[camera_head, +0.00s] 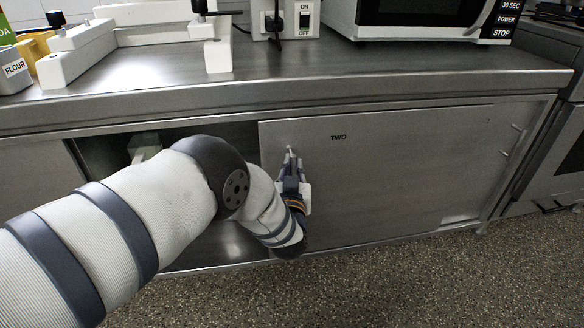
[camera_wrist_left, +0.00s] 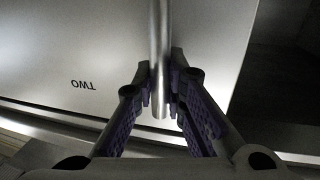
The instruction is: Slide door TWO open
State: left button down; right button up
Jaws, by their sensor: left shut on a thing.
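Door TWO (camera_head: 385,180) is a flat grey metal sliding panel in the cabinet under the counter, with the label "TWO" near its upper left. It also shows in the left wrist view (camera_wrist_left: 60,50), with the label upside down. Its handle (camera_wrist_left: 160,35) is an upright metal bar near the door's left edge in the head view. My left gripper (camera_head: 290,165) is shut on the handle, one finger on each side of the bar in the left wrist view (camera_wrist_left: 161,95). A dark opening lies left of the door. My right gripper is not in view.
A greenish-grey object (camera_head: 145,143) stands inside the opening, partly hidden by my left arm. Another metal panel (camera_head: 30,170) is at far left. A microwave (camera_head: 425,20), a switch box (camera_head: 285,18) and a white frame (camera_head: 140,28) stand on the counter (camera_head: 300,75).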

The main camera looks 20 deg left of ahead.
pick_arm(q)
jog(key=c, duration=1.6)
grip_release()
jog(key=shift+f, duration=0.1)
jog(key=v, duration=1.2)
jog(key=shift+d, duration=0.1)
